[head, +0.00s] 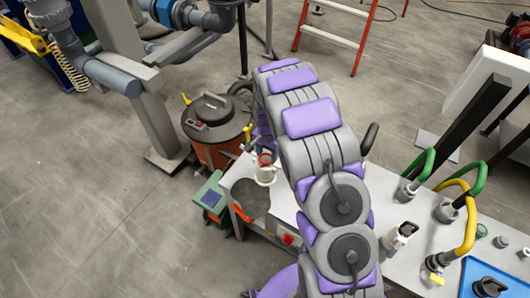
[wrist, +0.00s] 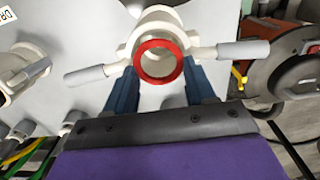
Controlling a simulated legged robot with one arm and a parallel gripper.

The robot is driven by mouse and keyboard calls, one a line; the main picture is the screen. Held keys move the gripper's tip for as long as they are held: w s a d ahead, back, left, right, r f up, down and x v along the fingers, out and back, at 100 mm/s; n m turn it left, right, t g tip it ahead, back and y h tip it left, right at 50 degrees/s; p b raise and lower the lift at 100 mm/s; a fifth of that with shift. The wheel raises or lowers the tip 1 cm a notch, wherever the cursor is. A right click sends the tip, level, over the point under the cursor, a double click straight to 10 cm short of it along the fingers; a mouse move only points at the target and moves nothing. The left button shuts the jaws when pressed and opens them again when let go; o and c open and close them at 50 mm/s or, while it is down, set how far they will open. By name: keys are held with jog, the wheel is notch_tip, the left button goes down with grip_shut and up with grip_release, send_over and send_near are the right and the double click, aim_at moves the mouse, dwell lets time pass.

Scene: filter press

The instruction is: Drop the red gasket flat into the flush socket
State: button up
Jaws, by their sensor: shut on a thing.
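The red gasket (wrist: 179,62) is a flat ring, held between the tips of the blue fingers of my gripper (wrist: 160,72) in the wrist view. Behind it is a cream round fitting (wrist: 140,33) with two grey-handled side arms, which seems to hold the socket. The gasket overlaps the fitting's opening in this view; I cannot tell whether it touches it or is above it. In the head view the cream fitting (head: 265,177) stands on the bench's left part, with a little red at its top. My arm hides most of the gripper there.
The grey bench (head: 330,238) carries green and yellow hoses (head: 470,215) at right. A second cream fitting (wrist: 20,72) is at left in the wrist view. A red drum with a dark lid (head: 215,125) stands behind the bench. A red ladder (head: 335,38) is farther back.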

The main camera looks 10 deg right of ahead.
jog(key=o, duration=0.7)
jog(key=shift+o, duration=0.2)
notch_tip(320, 180, up, 17)
jog(key=p, duration=0.3)
jog(key=s+r+n, duration=0.2)
jog(key=s+r, duration=0.5)
jog(key=s, duration=0.2)
jog(key=s+r+n+g, duration=0.1)
jog(key=s+r+n, duration=0.1)
jog(key=s, duration=1.4)
jog(key=s+r+n, duration=0.2)
jog(key=s+n, duration=0.3)
jog(key=s, duration=1)
jog(key=shift+s+a+r+g, duration=0.35)
jog(key=shift+a+g, duration=0.05)
jog(key=shift+a, duration=0.05)
